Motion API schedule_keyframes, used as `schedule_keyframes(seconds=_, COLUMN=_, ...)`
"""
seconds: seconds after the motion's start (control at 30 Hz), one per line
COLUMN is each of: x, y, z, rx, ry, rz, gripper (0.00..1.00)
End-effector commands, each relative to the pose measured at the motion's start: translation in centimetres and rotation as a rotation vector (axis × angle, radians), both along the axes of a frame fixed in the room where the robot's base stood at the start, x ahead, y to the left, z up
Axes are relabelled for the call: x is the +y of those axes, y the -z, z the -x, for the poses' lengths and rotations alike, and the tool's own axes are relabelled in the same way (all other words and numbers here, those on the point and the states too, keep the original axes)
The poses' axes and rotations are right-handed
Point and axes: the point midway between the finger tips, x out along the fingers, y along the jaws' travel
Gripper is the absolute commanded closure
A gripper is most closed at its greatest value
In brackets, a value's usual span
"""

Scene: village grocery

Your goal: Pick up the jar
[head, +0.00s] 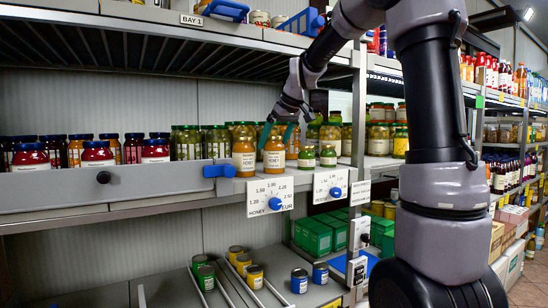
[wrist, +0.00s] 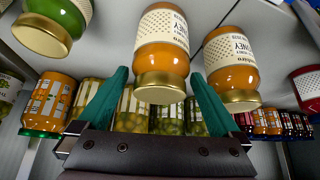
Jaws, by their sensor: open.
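An orange honey jar (head: 274,155) with a cream label and gold lid stands at the front edge of the shelf. A second honey jar (head: 243,157) stands to its left. My gripper (head: 278,133) is open above the right-hand honey jar, pointing down. In the wrist view, which looks upside down, this jar (wrist: 162,52) lies between my two teal fingers, with a gap on each side of its lid. The second honey jar (wrist: 231,72) is outside the fingers there. I cannot tell how far down the fingers reach.
Small green pesto jars (head: 306,158) stand close to the right. Rows of pickle jars (head: 186,143) fill the shelf behind and left. An upper shelf (head: 150,38) overhangs the back. A price board (head: 270,196) with a blue knob hangs below the front edge.

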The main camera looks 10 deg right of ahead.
Motion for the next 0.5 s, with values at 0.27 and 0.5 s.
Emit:
schedule_keyframes(seconds=0.27, x=-0.01, y=-0.06, z=0.02, rx=0.0, ry=0.0, rz=0.0, gripper=0.5)
schedule_keyframes(seconds=0.5, x=-0.02, y=-0.17, z=0.01, rx=-0.002, ry=0.0, rz=0.0, gripper=1.0)
